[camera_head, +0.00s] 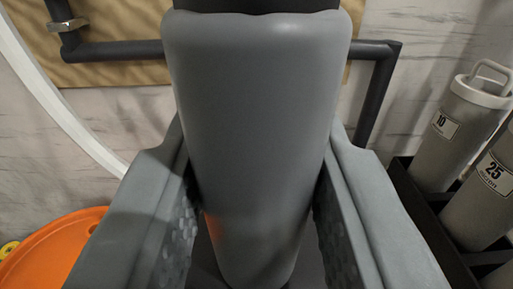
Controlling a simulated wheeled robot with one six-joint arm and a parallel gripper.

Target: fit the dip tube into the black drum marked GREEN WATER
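A thick, smooth grey cylinder (257,120) fills the middle of the view, with a dark part at its top edge and a rounded lower end. It looks like part of the dip tube, but I cannot tell for sure. My gripper (262,165) has one finger on each side of it, the textured pads lying close along its sides. It appears shut on the cylinder, though dark shadow hides part of the contact. No black drum and no GREEN WATER label can be made out.
A dark pipe (118,50) runs behind the cylinder and bends down at the right. A tan panel (120,74) hangs on the pale wall. Grey canisters marked 10 (444,124) and 25 (492,170) stand in a black rack at right. An orange round lid (50,252) is at lower left.

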